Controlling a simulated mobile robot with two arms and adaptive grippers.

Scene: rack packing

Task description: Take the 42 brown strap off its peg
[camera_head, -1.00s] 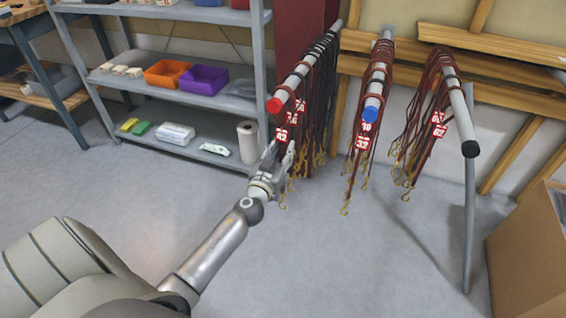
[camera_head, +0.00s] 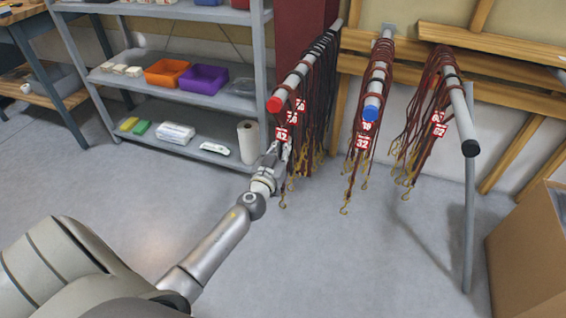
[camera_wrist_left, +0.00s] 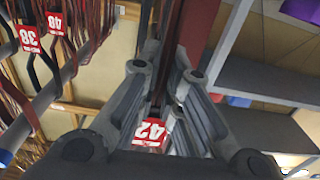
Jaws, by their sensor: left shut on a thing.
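The 42 brown strap hangs at the front of the red-capped peg (camera_head: 275,105), and its red 42 tag (camera_head: 282,134) hangs just below the cap. My left gripper (camera_head: 276,154) is at that strap, just under the tag. In the left wrist view, the fingers (camera_wrist_left: 158,95) are closed together with the brown strap running between them, and the 42 tag (camera_wrist_left: 151,133) shows between the finger bases. The strap's loop is still over the peg. My right gripper is not in view.
A blue-capped peg (camera_head: 371,113) and a black-capped peg (camera_head: 470,148) stand to the right. A grey shelf (camera_head: 175,95) is at left, a cardboard box (camera_head: 525,245) at right.

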